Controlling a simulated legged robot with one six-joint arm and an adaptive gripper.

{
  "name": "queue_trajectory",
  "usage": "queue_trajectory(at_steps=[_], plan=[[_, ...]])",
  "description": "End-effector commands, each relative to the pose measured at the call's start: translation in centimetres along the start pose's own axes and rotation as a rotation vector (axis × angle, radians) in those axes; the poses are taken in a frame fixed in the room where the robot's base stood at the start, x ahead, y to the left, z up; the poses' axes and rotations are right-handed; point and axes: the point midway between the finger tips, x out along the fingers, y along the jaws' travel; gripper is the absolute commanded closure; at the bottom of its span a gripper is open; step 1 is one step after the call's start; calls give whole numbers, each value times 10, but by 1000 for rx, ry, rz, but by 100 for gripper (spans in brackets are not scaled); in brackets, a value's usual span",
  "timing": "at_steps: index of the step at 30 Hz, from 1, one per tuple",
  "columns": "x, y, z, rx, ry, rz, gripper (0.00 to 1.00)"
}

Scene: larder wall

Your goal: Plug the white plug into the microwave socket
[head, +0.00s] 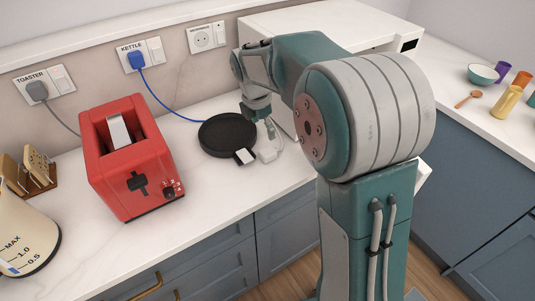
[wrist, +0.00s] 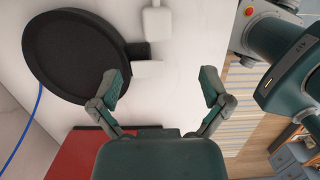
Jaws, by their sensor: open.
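The white plug (head: 267,152) lies on the worktop just right of the black round kettle base. In the wrist view the white plug (wrist: 158,21) is at the top edge, with a thin pale cord. My gripper (wrist: 163,87) is open and empty, its two fingers apart over bare worktop. In the head view my gripper (head: 268,126) is close to the plug, partly hidden by its own wrist. The microwave socket (head: 203,39) is on the back wall, with empty round contacts and a switch beside it.
The kettle base (head: 228,134) lies left of the plug. A blue plug (head: 136,60) fills the kettle socket and a grey plug (head: 37,91) the toaster socket. The red toaster (head: 130,160) stands front left. The white microwave (head: 405,43) is behind my arm.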

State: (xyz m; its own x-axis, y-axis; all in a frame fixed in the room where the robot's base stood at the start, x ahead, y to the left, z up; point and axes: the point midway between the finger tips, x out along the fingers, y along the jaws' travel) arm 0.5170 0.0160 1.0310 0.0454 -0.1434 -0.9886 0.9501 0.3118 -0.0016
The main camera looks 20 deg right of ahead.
Motion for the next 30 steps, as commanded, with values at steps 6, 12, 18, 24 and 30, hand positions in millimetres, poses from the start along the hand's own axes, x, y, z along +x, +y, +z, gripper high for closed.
queue_trajectory(at_steps=[6, 12, 18, 24, 30], plan=[[13, -1, 0, 2, 1, -4, 3], [45, 0, 0, 2, 1, -3, 3], [56, 0, 0, 3, 0, 0, 3], [56, 0, 0, 3, 0, 0, 3], [76, 3, 1, 2, 1, -5, 3]])
